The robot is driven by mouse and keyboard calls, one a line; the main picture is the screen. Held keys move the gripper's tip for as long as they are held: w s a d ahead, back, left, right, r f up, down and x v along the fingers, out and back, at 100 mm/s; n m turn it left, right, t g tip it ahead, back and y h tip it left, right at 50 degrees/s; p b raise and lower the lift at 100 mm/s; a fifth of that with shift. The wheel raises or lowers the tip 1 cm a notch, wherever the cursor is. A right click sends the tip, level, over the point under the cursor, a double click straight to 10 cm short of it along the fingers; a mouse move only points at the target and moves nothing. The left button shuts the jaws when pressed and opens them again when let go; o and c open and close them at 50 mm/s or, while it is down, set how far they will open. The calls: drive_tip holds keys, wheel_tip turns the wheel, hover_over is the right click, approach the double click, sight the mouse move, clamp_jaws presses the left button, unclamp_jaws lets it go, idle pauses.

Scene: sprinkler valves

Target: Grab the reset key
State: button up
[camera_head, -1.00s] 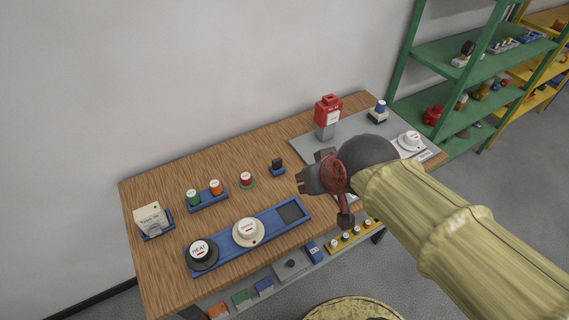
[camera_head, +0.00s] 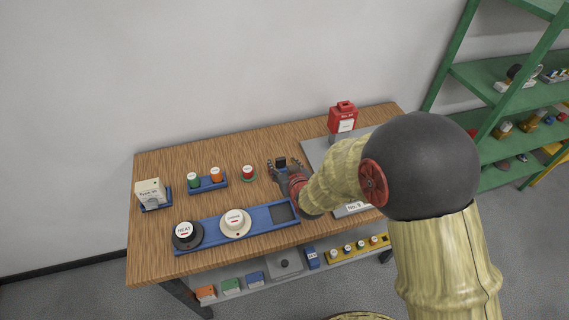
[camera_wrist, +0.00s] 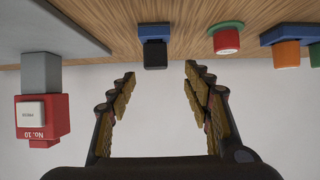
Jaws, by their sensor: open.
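A small black block (camera_head: 281,161) in a blue holder stands on the wooden table; I take it to be the reset key, though no label shows on it. In the wrist view, where the scene appears upside down, the black block (camera_wrist: 154,54) with its blue holder (camera_wrist: 153,31) lies just beyond my fingertips, in line with the gap between them. My gripper (camera_head: 285,166) is open and empty, low over the table right by the block. It also shows in the wrist view (camera_wrist: 160,74), fingers apart on either side. Contact is not visible.
A red-capped button (camera_head: 248,172) and a holder with green and orange buttons (camera_head: 207,184) stand left of the block. A blue tray (camera_head: 268,217) with two round knobs lies in front. A red box (camera_head: 343,117) on a grey post stands at the right.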

sight(281, 159)
drive_tip(key=x, duration=0.1)
drive_tip(key=b+x, duration=0.1)
drive_tip(key=x, duration=0.3)
drive_tip(key=shift+w+d+f, duration=0.2)
drive_tip(key=shift+d+f, duration=0.05)
drive_tip(key=shift+d, duration=0.05)
drive_tip(key=shift+w+a+f+b, duration=0.15)
drive_tip(key=shift+w+b, duration=0.15)
drive_tip(key=shift+w, duration=0.15)
drive_tip(key=shift+c, duration=0.9)
drive_tip(key=c, duration=0.7)
drive_tip(key=shift+c, duration=0.9)
